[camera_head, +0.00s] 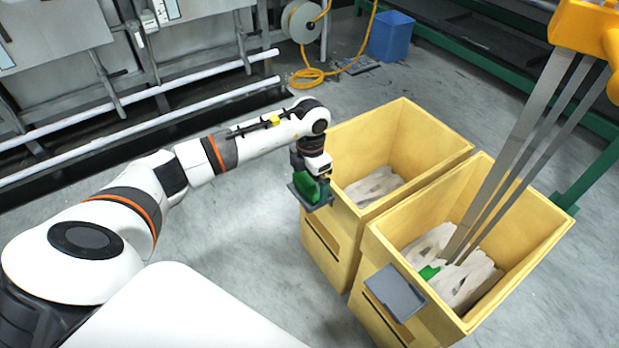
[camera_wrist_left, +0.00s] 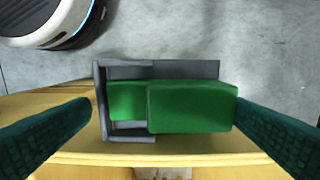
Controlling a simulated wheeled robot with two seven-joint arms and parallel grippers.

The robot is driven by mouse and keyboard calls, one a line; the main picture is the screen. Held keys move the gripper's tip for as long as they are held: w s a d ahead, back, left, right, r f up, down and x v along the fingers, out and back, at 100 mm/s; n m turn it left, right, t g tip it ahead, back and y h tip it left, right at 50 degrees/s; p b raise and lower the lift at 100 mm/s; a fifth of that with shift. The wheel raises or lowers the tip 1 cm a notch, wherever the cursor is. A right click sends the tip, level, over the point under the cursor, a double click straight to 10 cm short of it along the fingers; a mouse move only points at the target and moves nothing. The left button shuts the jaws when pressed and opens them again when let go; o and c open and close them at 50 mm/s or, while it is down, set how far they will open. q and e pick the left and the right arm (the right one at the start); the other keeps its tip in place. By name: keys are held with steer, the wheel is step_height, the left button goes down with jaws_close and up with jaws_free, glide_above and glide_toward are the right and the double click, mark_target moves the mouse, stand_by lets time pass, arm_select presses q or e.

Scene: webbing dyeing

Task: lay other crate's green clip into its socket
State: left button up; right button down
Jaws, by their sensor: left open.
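A green clip (camera_head: 306,183) lies in a grey socket (camera_head: 318,203) on the near wall of the left crate (camera_head: 404,125). In the left wrist view the green clip (camera_wrist_left: 192,107) lies in the grey socket (camera_wrist_left: 185,70), one end between its side walls. My left gripper (camera_wrist_left: 165,107) is open, its fingers on either side of the clip with gaps; it also shows in the camera_head view (camera_head: 316,178). Another green clip (camera_head: 429,272) lies inside the right crate (camera_head: 510,205) on pale webbing; that crate's grey socket (camera_head: 395,292) looks empty. My right gripper is not in view.
Pale webbing (camera_head: 374,186) lies in the left crate. Grey straps (camera_head: 520,150) hang from a yellow overhead part (camera_head: 590,28) into the right crate. A blue bin (camera_head: 390,36) and a hose reel (camera_head: 301,20) stand at the back. Floor left of the crates is clear.

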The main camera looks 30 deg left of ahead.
mark_target(309, 182)
arm_select(q)
step_height(309, 182, up, 11)
steer(key=p, duration=0.1)
steer(key=shift+a+r+p, duration=0.15)
steer(key=shift+a+p, duration=0.1)
steer(key=shift+p, duration=0.15)
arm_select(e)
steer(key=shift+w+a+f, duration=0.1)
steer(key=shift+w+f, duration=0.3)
